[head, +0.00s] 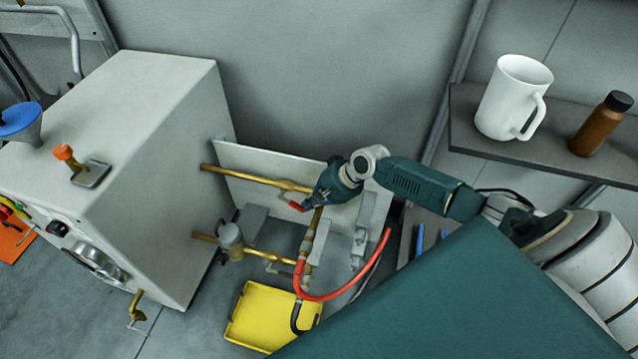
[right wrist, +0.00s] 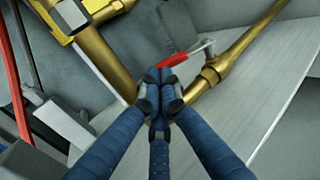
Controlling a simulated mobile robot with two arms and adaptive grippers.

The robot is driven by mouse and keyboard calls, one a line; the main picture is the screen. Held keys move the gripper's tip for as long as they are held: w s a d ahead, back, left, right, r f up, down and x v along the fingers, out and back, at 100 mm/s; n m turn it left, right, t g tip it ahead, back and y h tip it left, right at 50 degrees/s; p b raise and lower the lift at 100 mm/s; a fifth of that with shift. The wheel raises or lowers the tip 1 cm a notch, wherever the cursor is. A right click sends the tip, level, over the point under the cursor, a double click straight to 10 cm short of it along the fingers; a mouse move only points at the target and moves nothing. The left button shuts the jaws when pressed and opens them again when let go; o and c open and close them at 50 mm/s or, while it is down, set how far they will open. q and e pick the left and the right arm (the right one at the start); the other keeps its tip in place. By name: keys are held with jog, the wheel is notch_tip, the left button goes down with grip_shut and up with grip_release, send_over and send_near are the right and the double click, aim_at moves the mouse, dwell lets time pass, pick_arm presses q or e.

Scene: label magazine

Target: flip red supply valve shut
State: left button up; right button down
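The red supply valve handle (head: 296,206) sits on a brass pipe (head: 262,181) in front of a pale panel. In the right wrist view the red lever (right wrist: 173,60) joins a metal stem that leads to the brass valve body (right wrist: 212,74). My right gripper (head: 305,203) is at the lever. In the right wrist view its blue fingers (right wrist: 165,78) are drawn together, with the tips right at the lever's free end. They hide part of that end, and I cannot tell whether they touch it. My left gripper is not in view.
A large grey machine (head: 150,110) stands at the left. A red hose (head: 340,294) loops below the valve, above a yellow tray (head: 262,318). A white mug (head: 512,98) and a brown bottle (head: 600,125) stand on a shelf (head: 545,148) at the right.

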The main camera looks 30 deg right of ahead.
jog(key=v, duration=1)
jog(key=shift+s+r, duration=0.2)
jog(key=shift+r, duration=0.05)
